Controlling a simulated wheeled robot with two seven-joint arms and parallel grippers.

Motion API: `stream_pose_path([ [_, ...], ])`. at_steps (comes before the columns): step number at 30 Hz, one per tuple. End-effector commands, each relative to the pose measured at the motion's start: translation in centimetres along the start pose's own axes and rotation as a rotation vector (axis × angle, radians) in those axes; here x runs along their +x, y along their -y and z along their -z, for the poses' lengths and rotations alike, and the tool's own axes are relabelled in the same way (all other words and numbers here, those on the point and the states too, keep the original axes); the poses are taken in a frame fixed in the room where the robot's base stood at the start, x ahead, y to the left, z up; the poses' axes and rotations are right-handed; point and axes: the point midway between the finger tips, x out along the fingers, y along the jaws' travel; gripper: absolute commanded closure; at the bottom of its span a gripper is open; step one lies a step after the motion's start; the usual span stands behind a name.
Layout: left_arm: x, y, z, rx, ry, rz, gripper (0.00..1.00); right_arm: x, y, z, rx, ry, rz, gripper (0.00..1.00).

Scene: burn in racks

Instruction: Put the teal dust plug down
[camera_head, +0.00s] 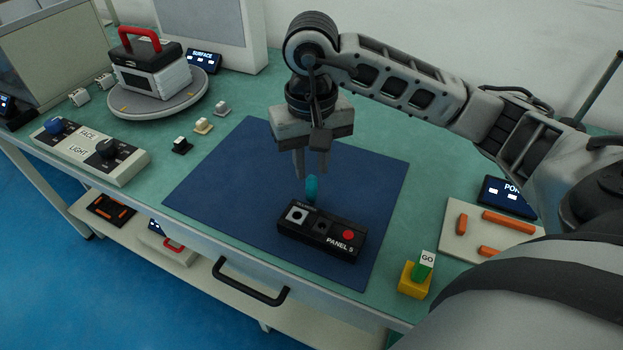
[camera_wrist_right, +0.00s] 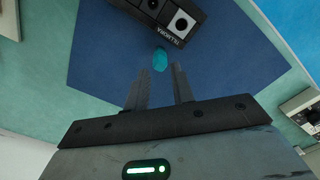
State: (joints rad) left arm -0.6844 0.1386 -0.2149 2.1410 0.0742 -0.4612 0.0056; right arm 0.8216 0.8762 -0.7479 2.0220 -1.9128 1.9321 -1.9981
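The teal dust plug (camera_head: 311,188) is small and upright, just behind the black PANEL 5 box (camera_head: 343,226) in the head view. In the right wrist view the plug (camera_wrist_right: 159,59) shows just beyond the fingertips. My right gripper (camera_head: 311,174) points down above the plug, and its two fingers are apart. In the wrist view the fingers (camera_wrist_right: 165,70) have a gap between them, with nothing seen clamped in it. The plug seems to be on the blue mat (camera_head: 225,185), though its base is partly hidden by the box. My left gripper is not in view.
Three small plugs, black (camera_head: 181,145), cream (camera_head: 204,126) and grey (camera_head: 221,108), stand left of the mat. A control box with knobs (camera_head: 121,168) and a round turntable (camera_head: 190,103) are further left. A green GO block (camera_head: 423,268) on yellow is at right. The mat's left part is clear.

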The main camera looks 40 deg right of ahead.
Motion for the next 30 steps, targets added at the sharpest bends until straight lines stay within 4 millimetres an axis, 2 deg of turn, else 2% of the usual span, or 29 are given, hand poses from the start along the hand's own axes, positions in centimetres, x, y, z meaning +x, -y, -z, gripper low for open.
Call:
stream_pose_path([
  [3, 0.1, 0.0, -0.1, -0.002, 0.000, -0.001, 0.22, -2.7, 0.1, 0.1, 0.000, -0.006, 0.002, 0.76],
  [9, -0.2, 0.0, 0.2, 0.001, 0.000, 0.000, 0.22, -5.6, 0.0, 0.1, 0.000, -0.003, 0.001, 0.76],
  [14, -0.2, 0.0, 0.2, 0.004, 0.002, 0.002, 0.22, -6.2, 0.0, 0.0, 0.000, 0.000, 0.001, 0.76],
  [30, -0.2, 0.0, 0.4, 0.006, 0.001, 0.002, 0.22, -6.4, 0.0, 0.0, 0.000, 0.001, 0.001, 0.76],
])
